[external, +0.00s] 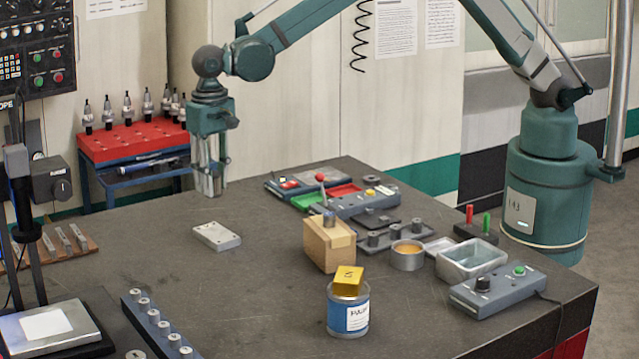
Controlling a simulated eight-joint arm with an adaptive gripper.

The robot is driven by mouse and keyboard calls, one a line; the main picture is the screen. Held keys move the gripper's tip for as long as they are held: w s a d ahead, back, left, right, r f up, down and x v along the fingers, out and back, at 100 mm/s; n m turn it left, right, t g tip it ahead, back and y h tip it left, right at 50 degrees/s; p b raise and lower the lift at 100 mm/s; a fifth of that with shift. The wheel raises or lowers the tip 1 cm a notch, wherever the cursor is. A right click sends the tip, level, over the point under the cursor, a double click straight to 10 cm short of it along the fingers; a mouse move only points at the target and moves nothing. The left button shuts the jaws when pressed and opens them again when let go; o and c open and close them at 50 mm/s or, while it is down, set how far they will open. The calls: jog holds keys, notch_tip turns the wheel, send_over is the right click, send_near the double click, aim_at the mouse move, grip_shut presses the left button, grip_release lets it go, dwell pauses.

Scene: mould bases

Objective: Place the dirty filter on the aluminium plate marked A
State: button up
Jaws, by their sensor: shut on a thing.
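My gripper (208,188) hangs above the far left part of the dark table, pointing down. It is shut on a small grey thing whose shape is mostly hidden by the fingers; I cannot tell from this view whether it is the dirty filter. A light grey metal plate (217,237) lies flat on the table below and slightly right of my gripper, apart from it. No letter A can be read on it. Another flat pale plate (438,247) lies farther right, beside a clear tray, also with no readable mark.
A wooden block (328,246), a blue-labelled can (348,312) with a yellow piece on top, a round tin (408,258), a clear tray (471,261) and control boxes crowd the right side. A peg rail (160,330) stands front left. The table's middle left is clear.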

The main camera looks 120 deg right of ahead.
dwell(0.3)
jog(key=p, duration=0.1)
send_over(219, 232)
jog(key=shift+d+f, duration=0.1)
jog(key=shift+f, duration=3)
jog(key=shift+f+p, duration=0.4)
jog(key=shift+f, duration=1.5)
jog(key=shift+f, duration=0.15)
jog(key=o, duration=0.9)
notch_tip(219, 232, up, 12)
jog(key=shift+r+b, duration=0.2)
jog(key=shift+b, duration=0.65)
